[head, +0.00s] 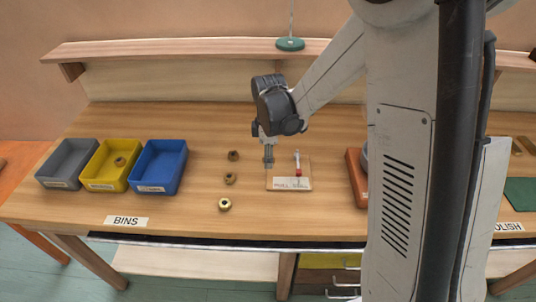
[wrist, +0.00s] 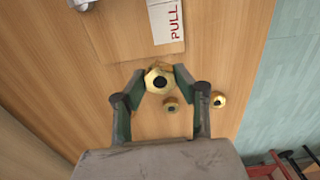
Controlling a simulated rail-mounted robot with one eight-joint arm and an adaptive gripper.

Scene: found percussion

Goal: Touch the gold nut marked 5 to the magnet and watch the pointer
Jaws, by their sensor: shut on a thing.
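My gripper (head: 268,163) points down just left of a small wooden board (head: 275,188) on the bench. In the wrist view my gripper (wrist: 157,88) is shut on a gold nut (wrist: 158,80) with a dark centre; its number is not legible. The held nut cannot be made out in the head view. The board has a white scale card with a red part (head: 298,171) and an upright pin. In the wrist view the card reads PULL (wrist: 175,20). I cannot tell which part is the magnet, and the pointer's reading is too small to see. The nut appears apart from the board's fittings.
Three loose nuts lie left of the board: one at the back (head: 233,155), one in the middle (head: 229,179), one in front (head: 224,204). Grey (head: 62,183), yellow (head: 104,187) and blue (head: 155,186) bins stand at left; a nut (head: 120,161) sits in the yellow one.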

